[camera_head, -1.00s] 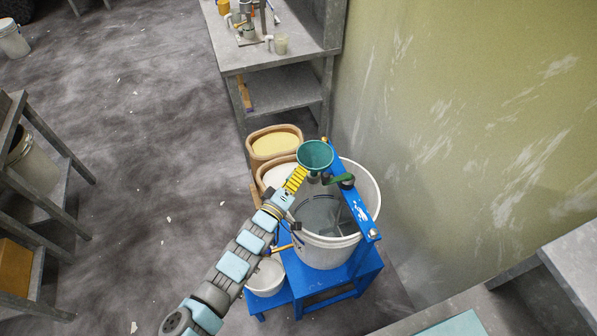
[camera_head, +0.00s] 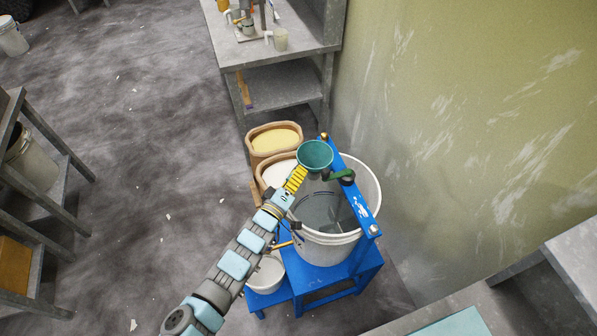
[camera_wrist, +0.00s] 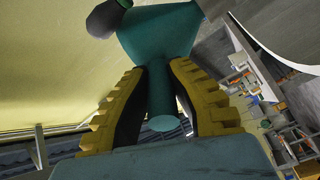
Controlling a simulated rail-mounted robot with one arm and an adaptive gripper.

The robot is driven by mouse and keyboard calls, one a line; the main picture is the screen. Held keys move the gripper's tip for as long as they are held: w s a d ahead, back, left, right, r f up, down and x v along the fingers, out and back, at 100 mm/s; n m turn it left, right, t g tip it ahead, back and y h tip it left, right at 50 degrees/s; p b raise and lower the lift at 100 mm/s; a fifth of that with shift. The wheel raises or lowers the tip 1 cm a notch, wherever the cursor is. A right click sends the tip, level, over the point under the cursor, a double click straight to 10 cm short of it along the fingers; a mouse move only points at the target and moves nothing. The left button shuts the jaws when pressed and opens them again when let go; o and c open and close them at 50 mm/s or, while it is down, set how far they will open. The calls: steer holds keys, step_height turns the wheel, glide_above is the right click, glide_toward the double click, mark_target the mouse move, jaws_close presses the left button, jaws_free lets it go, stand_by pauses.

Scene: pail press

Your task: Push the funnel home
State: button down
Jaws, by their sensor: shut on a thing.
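The teal funnel (camera_head: 316,153) is above the left rim of the large white pail, by the far end of the blue crossbar (camera_head: 356,205). In the wrist view the funnel (camera_wrist: 158,40) has its cone above and its spout running down between the two yellow-ribbed fingers. My gripper (camera_head: 298,178) is shut on the funnel (camera_wrist: 160,100) at its spout. A dark fitting with a green handle (camera_head: 340,177) sits on the crossbar just right of the funnel.
The white pail (camera_head: 368,180) stands on a blue stand (camera_head: 335,283). Two tan tubs (camera_head: 262,135) stand close at its left, and a small white bucket (camera_head: 268,276) at its front left. A grey workbench (camera_head: 270,55) is behind.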

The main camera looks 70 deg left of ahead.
steer(key=shift+f, duration=0.3)
steer(key=c, duration=1.1)
jaws_free()
steer(key=shift+o, duration=0.2)
steer(key=v, duration=1.2)
steer(key=shift+f, duration=0.1)
